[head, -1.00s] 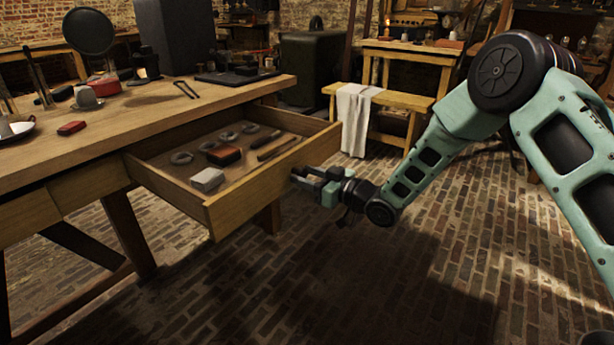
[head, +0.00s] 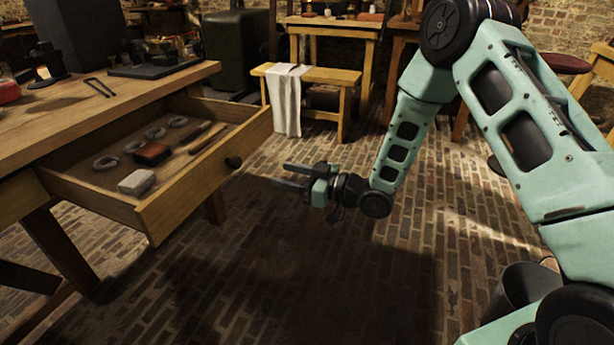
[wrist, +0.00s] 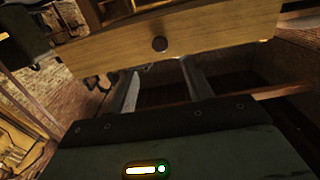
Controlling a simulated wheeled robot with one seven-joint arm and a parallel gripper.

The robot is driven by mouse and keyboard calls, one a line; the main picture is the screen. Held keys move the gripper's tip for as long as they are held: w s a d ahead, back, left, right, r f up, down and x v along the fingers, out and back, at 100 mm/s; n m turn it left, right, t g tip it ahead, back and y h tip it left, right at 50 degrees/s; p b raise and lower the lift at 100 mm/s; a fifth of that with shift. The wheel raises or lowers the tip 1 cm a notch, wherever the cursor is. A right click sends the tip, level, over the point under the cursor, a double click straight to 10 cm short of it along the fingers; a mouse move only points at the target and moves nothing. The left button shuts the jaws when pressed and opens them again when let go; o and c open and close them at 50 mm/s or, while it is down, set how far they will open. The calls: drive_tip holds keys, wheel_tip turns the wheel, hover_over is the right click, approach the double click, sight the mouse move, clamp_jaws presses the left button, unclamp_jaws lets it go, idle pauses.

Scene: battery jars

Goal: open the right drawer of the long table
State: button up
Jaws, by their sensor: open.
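The right drawer (head: 190,190) of the long table (head: 120,98) stands pulled well out in the head view. Inside lie several grey rings, a red-brown block, a pale block and slim tools. My gripper (head: 279,175) is open and empty, to the right of the drawer front and apart from the knob.
A bench (head: 335,82) with a white cloth (head: 286,100) stands behind, before a small wooden table (head: 330,22). A dark green cabinet (head: 237,48) is at the back. A dark bucket (head: 522,290) stands at the lower right. The brick floor (head: 300,270) in front of the drawer is clear.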

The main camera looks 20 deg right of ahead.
drive_tip(key=shift+v, duration=2.4)
drive_tip(key=shift+a, duration=0.1)
drive_tip(key=s+a+r+g+h, duration=0.3)
drive_tip(key=s+a+g+h, duration=0.1)
drive_tip(key=a+h, duration=0.25)
drive_tip(key=s+d+r+m+g+h+p, duration=0.15)
drive_tip(key=s+r+g+h, duration=0.25)
drive_tip(key=s, duration=1)
drive_tip(key=s+d+r+m+g+h, duration=0.1)
drive_tip(key=s+d+r+g+h, duration=0.15)
drive_tip(key=s, duration=1.25)
wheel_tip(320, 180, up, 26)
drive_tip(key=p, duration=2.5)
drive_tip(key=shift+w+a+h, duration=0.3)
drive_tip(key=shift+w+a, duration=0.05)
drive_tip(key=shift+r+g, duration=0.1)
drive_tip(key=shift+g, duration=0.15)
